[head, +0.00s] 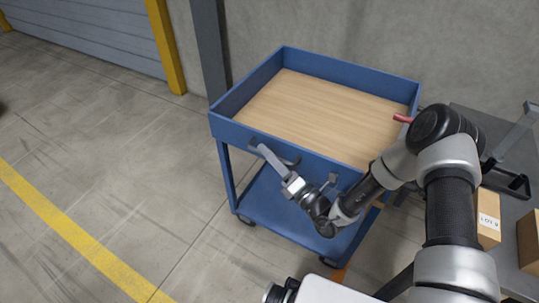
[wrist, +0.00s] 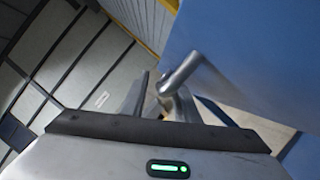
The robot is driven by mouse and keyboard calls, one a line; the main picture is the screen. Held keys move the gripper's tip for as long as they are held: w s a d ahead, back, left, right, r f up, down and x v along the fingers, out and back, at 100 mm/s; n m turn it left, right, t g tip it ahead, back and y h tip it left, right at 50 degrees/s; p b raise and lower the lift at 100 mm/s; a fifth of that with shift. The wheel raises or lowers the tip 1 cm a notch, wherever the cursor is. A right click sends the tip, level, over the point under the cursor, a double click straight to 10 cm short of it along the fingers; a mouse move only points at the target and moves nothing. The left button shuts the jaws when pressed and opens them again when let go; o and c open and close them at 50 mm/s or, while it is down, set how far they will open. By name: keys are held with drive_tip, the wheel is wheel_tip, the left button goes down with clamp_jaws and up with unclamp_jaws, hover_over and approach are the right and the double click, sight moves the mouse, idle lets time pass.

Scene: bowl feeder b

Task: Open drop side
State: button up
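A blue cart (head: 222,131) with a wood-coloured top tray bed stands in the middle of the head view. Its near side panel (head: 318,163) is upright, level with the other walls. A dark grey handle (head: 289,161) is on this panel towards its left end; a grey bar in the wrist view (wrist: 182,72) looks like part of it. My gripper (head: 258,147) is at the panel's left part, beside the handle. In the wrist view, my fingers (wrist: 160,98) stand apart with the bar's end close to them. Whether they touch it I cannot tell.
A small grey latch part (head: 333,180) sits further right on the panel. A red grip (head: 402,118) shows at the cart's right side. A dark table with cardboard boxes (head: 488,218) stands at the right. Open floor (head: 110,190) lies to the left.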

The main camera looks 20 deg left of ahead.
clamp_jaws()
drive_tip(key=shift+f, duration=0.1)
